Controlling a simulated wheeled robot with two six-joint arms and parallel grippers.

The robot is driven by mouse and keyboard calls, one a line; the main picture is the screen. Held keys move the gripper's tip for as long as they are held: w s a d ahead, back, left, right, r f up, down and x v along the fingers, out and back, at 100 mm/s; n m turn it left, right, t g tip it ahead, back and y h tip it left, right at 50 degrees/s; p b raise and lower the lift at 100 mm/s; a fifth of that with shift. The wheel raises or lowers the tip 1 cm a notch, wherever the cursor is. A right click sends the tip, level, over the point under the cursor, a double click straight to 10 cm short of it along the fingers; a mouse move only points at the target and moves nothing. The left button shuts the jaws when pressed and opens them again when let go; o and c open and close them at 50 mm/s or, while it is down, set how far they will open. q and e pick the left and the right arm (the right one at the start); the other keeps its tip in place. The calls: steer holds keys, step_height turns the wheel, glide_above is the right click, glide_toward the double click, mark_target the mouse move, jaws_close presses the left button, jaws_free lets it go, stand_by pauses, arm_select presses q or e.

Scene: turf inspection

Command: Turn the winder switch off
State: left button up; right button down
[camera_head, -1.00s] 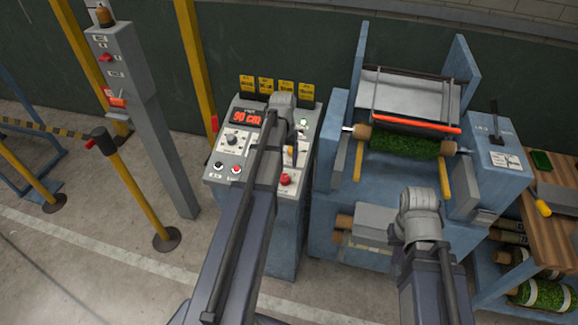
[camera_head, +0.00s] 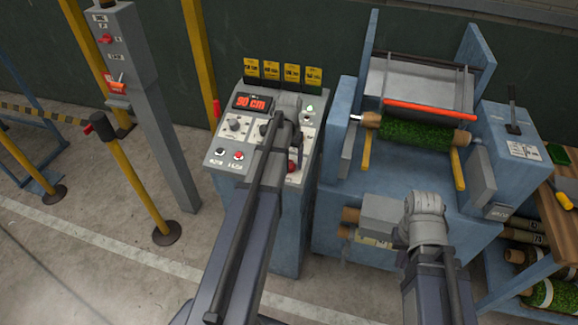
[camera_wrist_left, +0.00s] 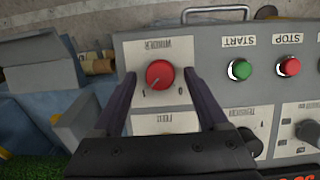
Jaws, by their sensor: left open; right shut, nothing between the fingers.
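The winder switch (camera_wrist_left: 159,74) is a round red knob on a pale plate labelled WINDER, shown upside down in the left wrist view. Marks 0 and 1 lie beside it; which one it points at I cannot tell surely. My left gripper (camera_wrist_left: 160,92) is open, its dark fingers on either side of the knob, with no clear contact. In the head view my left arm covers part of the control panel (camera_head: 222,158), and the red knob (camera_head: 292,166) shows only partly. My right gripper (camera_head: 425,203) is shut and empty in front of the roller machine; its fingertips are hardly visible.
The green START button (camera_wrist_left: 240,69) and red STOP button (camera_wrist_left: 289,66) sit close beside the left gripper. The turf roller machine (camera_head: 340,195) stands right of the panel. A grey post (camera_head: 160,120) and yellow barrier post (camera_head: 135,185) stand left, with open floor between.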

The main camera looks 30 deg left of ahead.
arm_select(q)
jaws_close()
stand_by(0.7)
